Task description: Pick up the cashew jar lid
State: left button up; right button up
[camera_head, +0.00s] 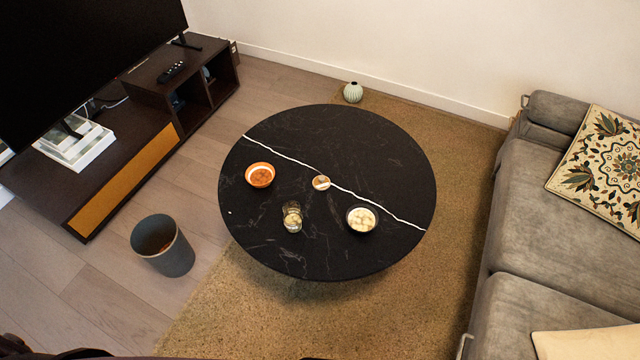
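A small round tan and whitish disc, which looks like the cashew jar lid (321,182), lies near the middle of the round black table, by its white vein. A small glass jar (292,217) with pale contents, likely cashews, stands nearer to me and to the left of the disc. It is too small to tell clearly whether the jar's top is open. Neither of my grippers shows in the head view.
A bin (172,258) stands left of the table, a grey sofa (520,220) right, a small vase (353,93) behind.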

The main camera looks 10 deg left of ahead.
aim_at(321, 183)
jog(key=k+j, duration=0.1)
jog(key=j, duration=0.25)
jog(key=k+j, duration=0.1)
jog(key=j, duration=0.2)
jog(key=j+z, duration=0.1)
jog(key=j, duration=0.25)
jog(key=k+j, duration=0.15)
jog(key=j, duration=0.15)
